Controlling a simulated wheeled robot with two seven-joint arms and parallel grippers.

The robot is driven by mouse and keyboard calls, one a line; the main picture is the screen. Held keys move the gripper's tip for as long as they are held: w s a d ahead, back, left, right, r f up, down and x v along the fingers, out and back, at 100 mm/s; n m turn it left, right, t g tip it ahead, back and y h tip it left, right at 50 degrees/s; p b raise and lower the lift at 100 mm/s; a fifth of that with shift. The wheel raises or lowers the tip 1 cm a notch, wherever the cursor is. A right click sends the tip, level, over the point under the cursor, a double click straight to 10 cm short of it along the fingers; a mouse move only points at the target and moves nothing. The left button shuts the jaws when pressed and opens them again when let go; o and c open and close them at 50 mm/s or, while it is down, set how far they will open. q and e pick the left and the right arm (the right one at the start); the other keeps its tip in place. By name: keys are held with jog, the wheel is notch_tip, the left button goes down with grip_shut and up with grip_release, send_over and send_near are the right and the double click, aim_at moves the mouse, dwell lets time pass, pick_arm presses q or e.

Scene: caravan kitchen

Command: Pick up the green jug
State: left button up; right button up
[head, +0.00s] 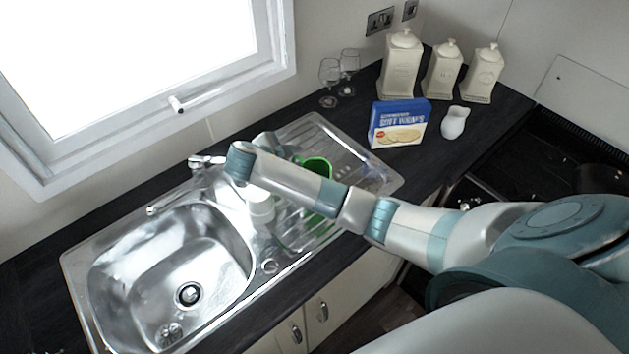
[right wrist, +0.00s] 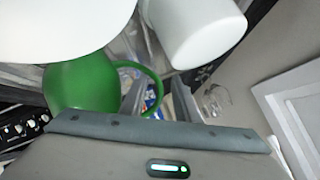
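The green jug (head: 319,167) stands on the sink's ribbed drainer in the head view, partly hidden behind my right forearm. In the right wrist view the green jug (right wrist: 82,88) is at the left, its looped handle reaching right towards my fingers. My right gripper (right wrist: 158,98) is open, with two grey fingers apart. The left finger overlaps the handle loop in the picture; I cannot tell whether it touches or passes through it. In the head view the wrist hides most of this gripper. My left gripper is not in view.
White crockery (head: 260,207) stands beside the basin, close to the jug; a white cup (right wrist: 195,30) is near the fingers in the wrist view. A blue biscuit box (head: 399,123), a white small jug (head: 455,122), canisters (head: 402,65) and glasses (head: 330,80) stand behind. The basin (head: 170,255) is empty.

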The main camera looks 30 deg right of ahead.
jog(key=shift+x, duration=0.95)
